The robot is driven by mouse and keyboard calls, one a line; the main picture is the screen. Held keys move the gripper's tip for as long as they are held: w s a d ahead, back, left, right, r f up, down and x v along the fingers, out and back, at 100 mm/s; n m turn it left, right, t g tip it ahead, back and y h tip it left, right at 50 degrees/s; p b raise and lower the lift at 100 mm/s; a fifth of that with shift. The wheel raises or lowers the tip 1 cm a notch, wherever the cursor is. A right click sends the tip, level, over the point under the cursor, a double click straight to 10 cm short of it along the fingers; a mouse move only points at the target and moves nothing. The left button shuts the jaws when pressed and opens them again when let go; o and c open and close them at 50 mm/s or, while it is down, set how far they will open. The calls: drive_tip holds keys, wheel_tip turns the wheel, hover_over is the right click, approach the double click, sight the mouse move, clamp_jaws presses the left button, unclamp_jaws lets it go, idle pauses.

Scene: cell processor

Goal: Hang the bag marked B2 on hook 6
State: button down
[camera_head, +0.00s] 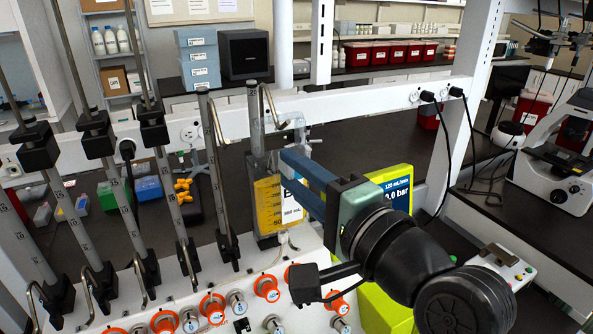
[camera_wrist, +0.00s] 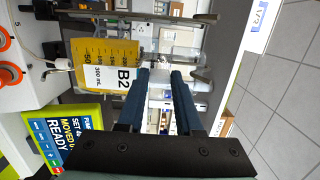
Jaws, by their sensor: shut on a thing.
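The bag marked B2 (camera_head: 266,206) is a clear pouch with yellow liquid and a white label. It hangs upright in front of a metal pole at the middle of the head view. Its label reads B2 in the wrist view (camera_wrist: 95,62), where the bag lies sideways. My gripper (camera_head: 284,155) is shut on the bag's clear upper part, with its blue fingers (camera_wrist: 161,73) reaching in from the right. A bent metal hook (camera_head: 269,106) is just above the bag's top. I cannot tell whether the bag touches it. No hook number is readable.
Several poles with black clamps and hooks (camera_head: 215,120) stand to the left. A white panel with orange-ringed ports (camera_head: 266,287) lies below. A yellow pump unit (camera_head: 398,180) with a screen is right of the bag, behind my wrist. A white beam (camera_head: 375,98) crosses behind.

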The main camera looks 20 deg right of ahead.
unclamp_jaws()
drive_tip(key=shift+f, duration=0.1)
idle(0.5)
drive_tip(key=s, duration=0.4)
drive_tip(key=s+d+p, duration=0.1)
drive_tip(key=s, duration=0.2)
idle(0.6)
